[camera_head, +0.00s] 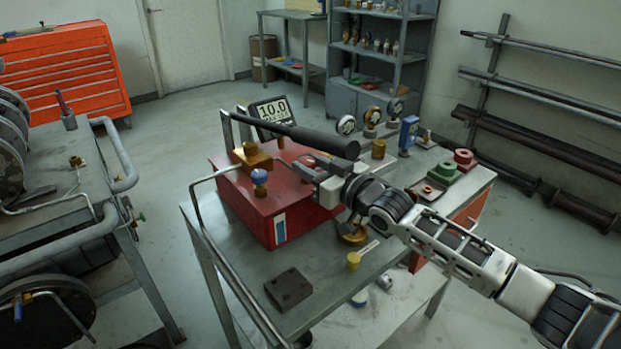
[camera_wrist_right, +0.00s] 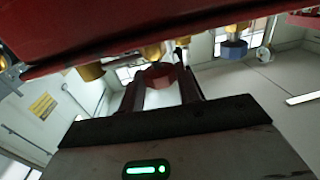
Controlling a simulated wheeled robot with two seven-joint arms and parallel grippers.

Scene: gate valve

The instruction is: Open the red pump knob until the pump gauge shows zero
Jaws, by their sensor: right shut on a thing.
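The red pump (camera_head: 262,205) sits on the metal cart, with a long black handle (camera_head: 300,134) across its top. The pump gauge (camera_head: 272,112) stands behind it and reads 10.0. My right gripper (camera_head: 312,168) reaches in from the right, at the pump's right side under the handle. In the right wrist view, the red knob (camera_wrist_right: 160,75) is between the fingers of this gripper (camera_wrist_right: 161,84), which is shut on it. The pump's red body (camera_wrist_right: 110,35) spans the top of that view. The head view does not show the knob clearly. My left gripper is out of view.
Round dial gauges (camera_head: 346,125) and a blue fitting (camera_head: 409,132) stand behind the gripper. Green (camera_head: 446,172) and red (camera_head: 464,158) flanged parts are on the right. A dark block (camera_head: 288,288) and a yellow-ended piece (camera_head: 354,260) lie at the front. A bent pipe (camera_head: 197,225) skirts the left.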

